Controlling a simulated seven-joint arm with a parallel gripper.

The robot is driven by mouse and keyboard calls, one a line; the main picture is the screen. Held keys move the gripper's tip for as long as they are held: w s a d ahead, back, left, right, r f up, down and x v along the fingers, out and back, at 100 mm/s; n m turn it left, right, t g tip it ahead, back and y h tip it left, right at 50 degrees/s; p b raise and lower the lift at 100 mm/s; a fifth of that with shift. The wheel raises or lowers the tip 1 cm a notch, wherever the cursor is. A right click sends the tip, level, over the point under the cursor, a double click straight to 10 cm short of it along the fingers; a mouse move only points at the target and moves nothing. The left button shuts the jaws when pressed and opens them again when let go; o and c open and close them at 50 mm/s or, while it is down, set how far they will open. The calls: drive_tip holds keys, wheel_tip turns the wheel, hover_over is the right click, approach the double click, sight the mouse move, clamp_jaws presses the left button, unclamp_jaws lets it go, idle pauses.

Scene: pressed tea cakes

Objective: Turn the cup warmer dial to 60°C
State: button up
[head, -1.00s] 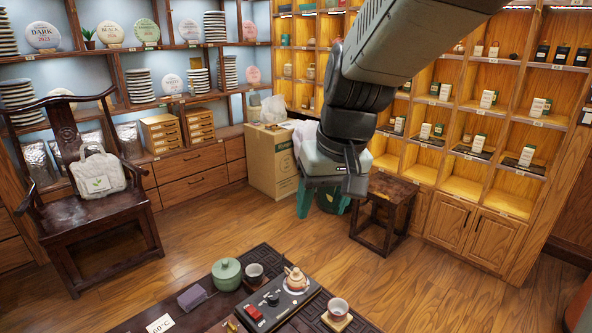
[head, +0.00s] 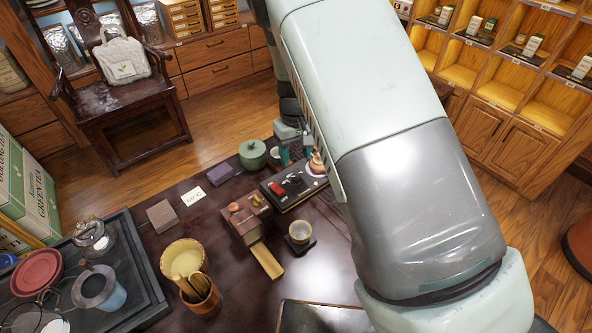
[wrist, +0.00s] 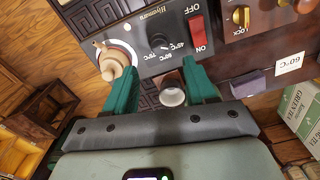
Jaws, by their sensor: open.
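The cup warmer (head: 300,196) is a dark slab on the table with a red switch (head: 277,187), which also shows in the wrist view (wrist: 197,33). Its black dial (wrist: 158,41) has temperature labels around one side; I cannot tell which mark it points to. An orange-brown teapot (wrist: 115,62) sits on the warmer's round pale plate, left of the dial in the wrist view. My gripper (wrist: 161,80) is open, its green fingers apart, near the dial but not around it. A small cup (wrist: 172,94) shows between the fingers, below them.
A green lidded jar (head: 252,154) stands beside my gripper. A 60°C card (wrist: 289,64) and a purple box (head: 220,173) lie nearby. A wooden box with an open drawer (head: 266,261) and a cup (head: 300,232) stand in front of the warmer. My arm covers the table's right side.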

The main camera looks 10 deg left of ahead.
sight(296, 176)
wheel_tip(296, 176, down, 7)
drive_tip(key=shift+f, duration=0.2)
clamp_jaws()
idle(0.4)
